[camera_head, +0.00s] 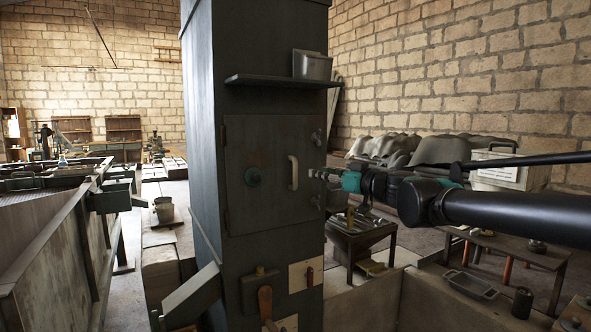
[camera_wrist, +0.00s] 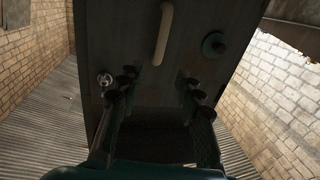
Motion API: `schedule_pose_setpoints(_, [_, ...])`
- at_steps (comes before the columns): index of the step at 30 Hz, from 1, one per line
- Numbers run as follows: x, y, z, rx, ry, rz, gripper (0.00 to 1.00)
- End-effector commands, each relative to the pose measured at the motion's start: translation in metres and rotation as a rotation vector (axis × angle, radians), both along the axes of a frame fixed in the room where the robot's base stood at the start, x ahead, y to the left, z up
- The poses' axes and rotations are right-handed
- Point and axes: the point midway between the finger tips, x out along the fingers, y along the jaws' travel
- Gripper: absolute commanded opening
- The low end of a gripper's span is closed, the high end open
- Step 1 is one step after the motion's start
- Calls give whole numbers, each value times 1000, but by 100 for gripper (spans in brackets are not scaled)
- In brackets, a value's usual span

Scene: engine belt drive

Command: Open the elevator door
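The elevator is a tall dark grey-green metal column (camera_head: 205,130) with a closed rectangular door (camera_head: 260,205). The door has a pale vertical handle (camera_head: 293,172) near its right side and a round green knob (camera_head: 253,177) to the left of it. My gripper (camera_head: 318,174) is just right of the handle, apart from it. In the wrist view my gripper (camera_wrist: 158,80) is open and empty, its fingers spread wide. The handle (camera_wrist: 163,35) shows above and between the fingertips there, and the green knob (camera_wrist: 214,43) is at upper right.
A shelf (camera_head: 280,82) with a metal box (camera_head: 312,65) juts out above the door. Below the door are a wooden-handled lever (camera_head: 265,301) and a light panel with a red switch (camera_head: 309,276). A small table (camera_head: 361,235) stands behind my arm at right. A metal trough (camera_head: 50,240) is at left.

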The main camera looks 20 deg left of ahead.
Motion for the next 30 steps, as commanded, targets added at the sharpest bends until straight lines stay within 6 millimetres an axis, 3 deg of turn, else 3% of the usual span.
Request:
schedule_pose_setpoints(15, [48,86,-1,0,0,0,36])
schedule_pose_setpoints(21, [58,104,0,0,0,-1,36])
schedule_pose_setpoints(30, [61,109,-1,0,0,-1,36])
